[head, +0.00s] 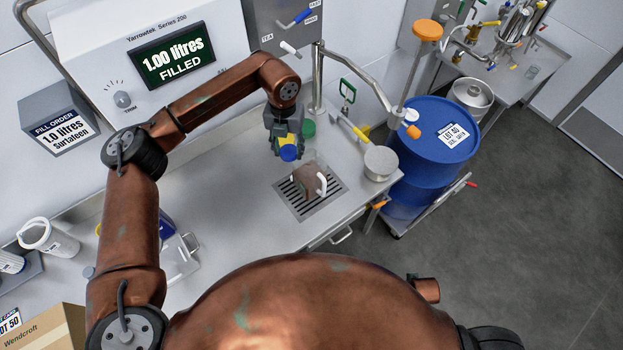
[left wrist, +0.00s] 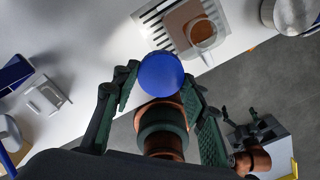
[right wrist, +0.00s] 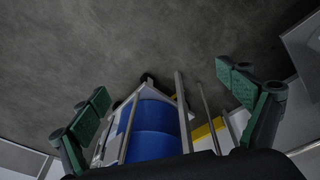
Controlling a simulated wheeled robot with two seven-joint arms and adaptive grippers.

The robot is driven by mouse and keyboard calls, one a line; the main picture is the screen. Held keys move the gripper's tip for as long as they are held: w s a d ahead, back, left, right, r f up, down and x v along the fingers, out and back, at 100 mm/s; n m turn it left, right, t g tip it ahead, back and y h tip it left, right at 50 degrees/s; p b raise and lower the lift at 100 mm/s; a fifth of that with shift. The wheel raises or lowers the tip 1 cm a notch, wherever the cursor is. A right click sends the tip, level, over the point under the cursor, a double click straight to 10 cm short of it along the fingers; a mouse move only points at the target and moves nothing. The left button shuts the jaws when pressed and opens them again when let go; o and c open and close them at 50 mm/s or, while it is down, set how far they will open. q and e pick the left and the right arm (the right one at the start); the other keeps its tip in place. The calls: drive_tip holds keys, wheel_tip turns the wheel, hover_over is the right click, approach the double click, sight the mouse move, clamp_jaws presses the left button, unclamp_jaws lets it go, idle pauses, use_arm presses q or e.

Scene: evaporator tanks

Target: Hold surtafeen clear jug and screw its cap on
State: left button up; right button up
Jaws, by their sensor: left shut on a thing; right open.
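The clear jug (head: 310,184) holds brown liquid and stands upright on the drain grate (head: 324,207). Its pale handle faces right; the jug also shows at the top of the left wrist view (left wrist: 188,26). My left gripper (head: 288,146) is shut on a round blue cap (head: 289,154), holding it behind and a little left of the jug. In the left wrist view the cap (left wrist: 160,74) sits between the green fingers, off to one side of the jug's mouth. My right gripper (right wrist: 165,95) is open and empty, over the floor; it is not visible in the head view.
A filling machine reading "1.00 litres FILLED" (head: 173,56) stands behind the counter. A steel pot (head: 381,163) is right of the grate, with a blue drum (head: 432,150) beyond it. A white container (head: 48,237) and a carton (head: 45,328) are at left.

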wheel_tip(320, 180, up, 11)
drive_tip(key=w+t, duration=0.1)
drive_tip(key=w, duration=0.2)
use_arm(q)
drive_tip(key=w+d+r+n+b, duration=0.1)
drive_tip(key=w+d+n, duration=0.3)
drive_tip(key=n, duration=1.2)
drive_tip(key=d, duration=0.2)
drive_tip(key=shift+w+d, duration=0.35)
use_arm(e)
drive_tip(key=n+t+y, duration=0.7)
drive_tip(key=t+y, duration=0.4)
approach(312, 166)
drive_tip(key=f, duration=0.1)
drive_tip(key=d+f, duration=0.1)
drive_tip(key=f, duration=0.1)
drive_tip(key=shift+w+f, duration=0.15)
drive_tip(key=shift+w, duration=0.05)
drive_tip(key=shift+w, duration=0.1)
drive_tip(key=x, duration=1.2)
drive_tip(key=shift+c, duration=0.4)
